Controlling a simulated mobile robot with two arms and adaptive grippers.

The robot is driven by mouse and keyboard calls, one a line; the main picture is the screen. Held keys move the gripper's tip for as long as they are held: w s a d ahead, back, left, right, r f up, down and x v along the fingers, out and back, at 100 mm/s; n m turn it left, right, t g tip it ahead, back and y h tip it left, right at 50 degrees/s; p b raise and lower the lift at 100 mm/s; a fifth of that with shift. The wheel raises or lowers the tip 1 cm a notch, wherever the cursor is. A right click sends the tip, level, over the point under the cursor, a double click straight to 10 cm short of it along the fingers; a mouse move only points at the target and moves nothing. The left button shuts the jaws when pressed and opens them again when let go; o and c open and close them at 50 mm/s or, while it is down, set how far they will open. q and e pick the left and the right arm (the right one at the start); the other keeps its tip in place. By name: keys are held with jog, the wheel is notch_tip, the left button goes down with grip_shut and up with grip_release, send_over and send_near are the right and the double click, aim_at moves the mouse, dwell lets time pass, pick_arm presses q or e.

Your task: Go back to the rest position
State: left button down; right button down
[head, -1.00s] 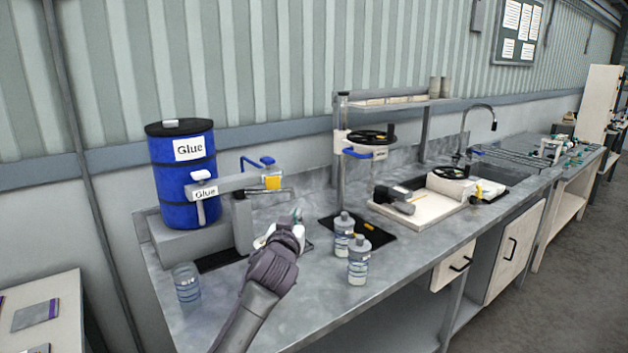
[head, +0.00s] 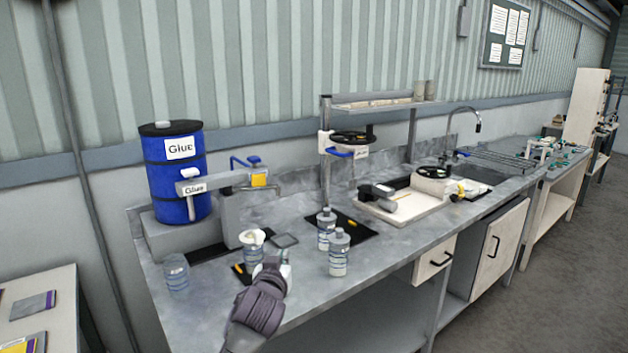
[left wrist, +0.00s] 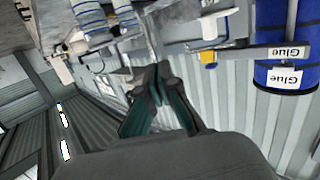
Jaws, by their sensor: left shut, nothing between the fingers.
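My left gripper (head: 275,262) is over the front part of the grey workbench (head: 310,290), in front of a bottle with a white top (head: 252,245). In the left wrist view my left gripper (left wrist: 160,78) is shut with nothing between its fingers. That view is upside down, with the wall behind the fingers and two blue-banded containers (left wrist: 88,14) near its top edge. My right gripper is in neither view.
A blue glue drum (head: 178,185) with a dispenser arm stands at the back left. A clear jar (head: 175,272) stands at the left front. Two capped bottles (head: 339,255) (head: 326,229) stand right of my gripper. A white tray (head: 402,205) lies farther right.

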pick_arm(q)
jog(key=s+a+f+g+y, duration=0.1)
jog(key=s+a+f+g, duration=0.25)
jog(key=s+f, duration=0.6)
jog(key=s+a+f+g, duration=0.3)
jog(key=s+a+f, duration=0.1)
jog(key=s+f, duration=0.55)
jog(key=s+a+f+g, duration=0.2)
jog(key=s, duration=0.8)
jog(key=s+a+f+m+g, duration=0.1)
jog(key=s+a+g, duration=0.1)
jog(key=s, duration=0.7)
jog(key=s+a+f+g, duration=0.2)
jog(key=s, duration=0.8)
notch_tip(320, 180, down, 26)
jog(key=s+g, duration=0.1)
jog(key=g, duration=0.1)
jog(key=s+a+f, duration=0.2)
jog(key=s+f, duration=1.4)
jog(key=s, duration=0.1)
jog(key=shift+a+m+g, duration=0.2)
jog(key=shift+m+g, duration=0.1)
jog(key=shift+g, duration=0.05)
